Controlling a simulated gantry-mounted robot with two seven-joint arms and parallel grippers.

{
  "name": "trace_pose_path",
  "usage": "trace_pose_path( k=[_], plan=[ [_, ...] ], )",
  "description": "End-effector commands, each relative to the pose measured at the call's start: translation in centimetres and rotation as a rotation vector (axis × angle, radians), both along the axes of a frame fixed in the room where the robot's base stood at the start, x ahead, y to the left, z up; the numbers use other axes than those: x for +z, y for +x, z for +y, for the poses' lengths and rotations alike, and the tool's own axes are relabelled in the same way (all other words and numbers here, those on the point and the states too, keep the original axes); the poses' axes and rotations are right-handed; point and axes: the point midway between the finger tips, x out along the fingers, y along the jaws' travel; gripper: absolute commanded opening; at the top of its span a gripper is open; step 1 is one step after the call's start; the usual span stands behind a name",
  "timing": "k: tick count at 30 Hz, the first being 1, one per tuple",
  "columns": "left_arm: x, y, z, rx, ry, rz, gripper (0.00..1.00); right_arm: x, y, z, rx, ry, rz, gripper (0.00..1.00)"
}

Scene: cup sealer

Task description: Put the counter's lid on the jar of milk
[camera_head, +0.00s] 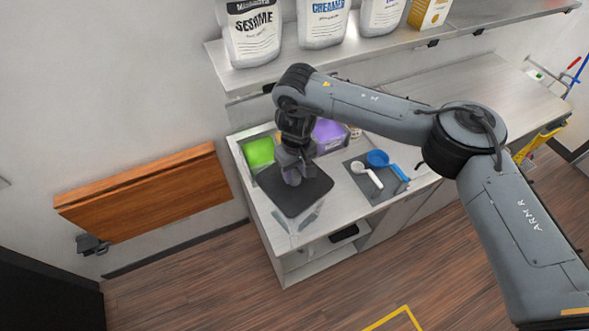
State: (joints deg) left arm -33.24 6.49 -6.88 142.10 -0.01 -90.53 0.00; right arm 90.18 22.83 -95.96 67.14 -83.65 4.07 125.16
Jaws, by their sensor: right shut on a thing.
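My right gripper (292,178) points down and is shut on the top of a dark square lid (300,196), near the counter's left end. A clear jar (298,220) shows below the lid's front edge. The lid hides the jar's mouth and most of what is inside, so I cannot tell whether the lid touches the rim. My left gripper is not in view.
A green-filled container (258,151) and a purple-filled one (328,130) stand behind the lid. A white scoop (366,174) and a blue scoop (380,160) lie on a grey mat to the right. A shelf (355,50) with bags overhangs the counter (338,203).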

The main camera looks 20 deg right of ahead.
Motion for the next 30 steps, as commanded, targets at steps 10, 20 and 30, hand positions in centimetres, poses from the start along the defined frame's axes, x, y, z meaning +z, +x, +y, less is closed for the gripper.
trace_pose_path(
  k=[10,20,30],
  plan=[
    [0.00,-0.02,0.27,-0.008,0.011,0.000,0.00,-0.01,0.00,0.01,0.000,0.000,0.000,0.00],
    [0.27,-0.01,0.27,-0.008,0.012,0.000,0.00,-0.49,-0.03,0.00,0.000,0.000,0.001,0.00],
    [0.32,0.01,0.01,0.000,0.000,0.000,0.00,-0.59,-0.01,0.00,0.000,0.000,0.000,0.00]
  ],
)
